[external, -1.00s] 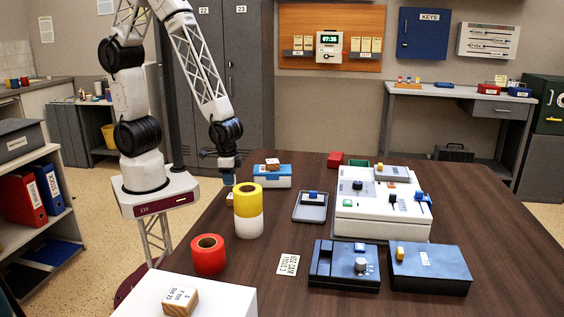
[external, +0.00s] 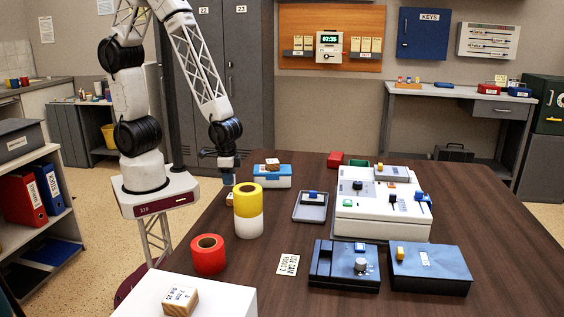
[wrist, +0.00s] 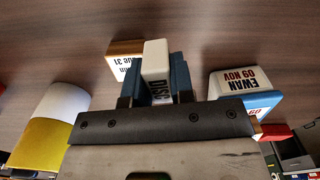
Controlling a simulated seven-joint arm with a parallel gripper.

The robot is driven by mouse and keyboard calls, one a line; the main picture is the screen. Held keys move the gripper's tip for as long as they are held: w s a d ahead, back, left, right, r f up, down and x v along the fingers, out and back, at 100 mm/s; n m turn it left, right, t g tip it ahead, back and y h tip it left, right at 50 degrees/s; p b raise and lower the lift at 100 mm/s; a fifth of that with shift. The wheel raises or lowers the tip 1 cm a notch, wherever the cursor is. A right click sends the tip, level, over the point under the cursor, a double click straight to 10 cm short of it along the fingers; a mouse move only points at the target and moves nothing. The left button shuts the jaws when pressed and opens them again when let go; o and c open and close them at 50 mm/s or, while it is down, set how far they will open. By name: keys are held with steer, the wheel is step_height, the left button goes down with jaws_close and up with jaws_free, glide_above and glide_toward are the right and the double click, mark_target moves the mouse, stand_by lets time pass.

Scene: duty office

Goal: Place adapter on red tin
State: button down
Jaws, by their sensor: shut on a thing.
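My gripper (wrist: 156,80) has its blue fingers closed on the two sides of a white block (wrist: 156,58) with partly hidden lettering. I cannot tell for sure that this block is the adapter. In the external view my gripper (external: 228,180) is low at the table's left edge, behind the yellow-and-white roll, and what it holds is mostly hidden there. A red box (external: 335,159), seemingly the red tin, stands at the table's far edge, to the right of my gripper and apart from it. A red thing also shows at the right in the wrist view (wrist: 271,131).
The yellow-and-white roll (external: 248,223) stands close to my gripper. A blue-and-white box (external: 271,180) with a small block on top stands to its right. A labelled wooden block (wrist: 122,49) lies near the held block. A grey tray (external: 310,216) and white console (external: 382,218) fill mid-table.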

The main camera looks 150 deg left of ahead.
steer(key=w+a+r+n, duration=0.1)
steer(key=a+r, duration=0.1)
steer(key=a, duration=0.4)
steer(key=w+a+r+n, duration=0.1)
steer(key=a+r, duration=0.1)
steer(key=a, duration=0.5)
steer(key=w+a+r+n, duration=0.1)
steer(key=a+r, duration=0.2)
steer(key=a, duration=0.4)
steer(key=s+a+f+n, duration=0.1)
steer(key=s+a+n, duration=0.1)
steer(key=s+a, duration=0.4)
steer(key=s+a+f+n, duration=0.1)
steer(key=s+a, duration=0.5)
steer(key=a, duration=0.8)
steer(key=shift+a+f+n, duration=0.15)
steer(key=shift+n, duration=0.55)
steer(key=shift+w+a, duration=0.1)
glide_above(336, 155)
steer(key=shift+w+f, duration=0.1)
steer(key=shift+f, duration=0.65)
steer(key=shift+f, duration=0.1)
steer(key=shift+f, duration=1.6)
